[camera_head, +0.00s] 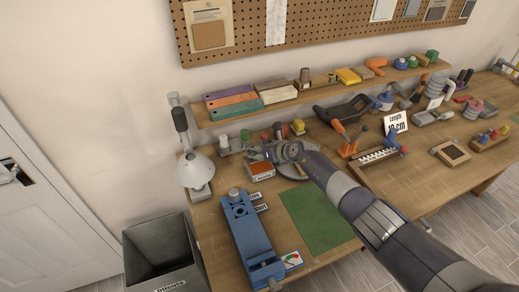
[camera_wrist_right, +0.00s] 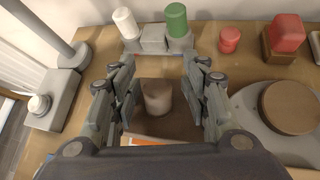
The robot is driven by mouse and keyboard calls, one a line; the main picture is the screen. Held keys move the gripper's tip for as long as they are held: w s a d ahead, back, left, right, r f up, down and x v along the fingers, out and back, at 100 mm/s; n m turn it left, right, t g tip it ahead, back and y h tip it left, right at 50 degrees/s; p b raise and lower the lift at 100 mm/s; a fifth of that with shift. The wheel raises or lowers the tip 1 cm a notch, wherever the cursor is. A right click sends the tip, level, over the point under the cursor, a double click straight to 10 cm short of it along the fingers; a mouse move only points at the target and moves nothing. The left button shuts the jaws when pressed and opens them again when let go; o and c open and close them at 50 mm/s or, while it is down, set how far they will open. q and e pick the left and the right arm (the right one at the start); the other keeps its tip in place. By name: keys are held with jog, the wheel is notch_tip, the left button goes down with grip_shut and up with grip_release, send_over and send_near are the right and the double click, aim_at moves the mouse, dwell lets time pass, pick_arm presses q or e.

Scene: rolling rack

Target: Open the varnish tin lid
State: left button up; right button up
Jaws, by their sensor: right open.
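The varnish tin appears to be the small orange box with a white label (camera_head: 261,171) on the workbench, though I cannot read the label. In the right wrist view its brown lid (camera_wrist_right: 150,122) has a short round knob (camera_wrist_right: 157,98) on top. The lid appears to lie on the tin. My right gripper (camera_wrist_right: 160,80) is open, with its fingers on either side of the knob and a gap on both sides. In the head view the right gripper (camera_head: 276,152) is just above and beside the tin, partly hiding it. My left gripper is not in view.
A blue vise-like tool (camera_head: 246,235) and a green mat (camera_head: 318,218) lie in front.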

jog(key=shift+r, duration=0.1)
jog(key=shift+s+d+r, duration=0.1)
jog(key=shift+r, duration=0.05)
jog(key=v, duration=1.1)
jog(key=shift+s+d, duration=0.2)
jog(key=shift+s, duration=0.1)
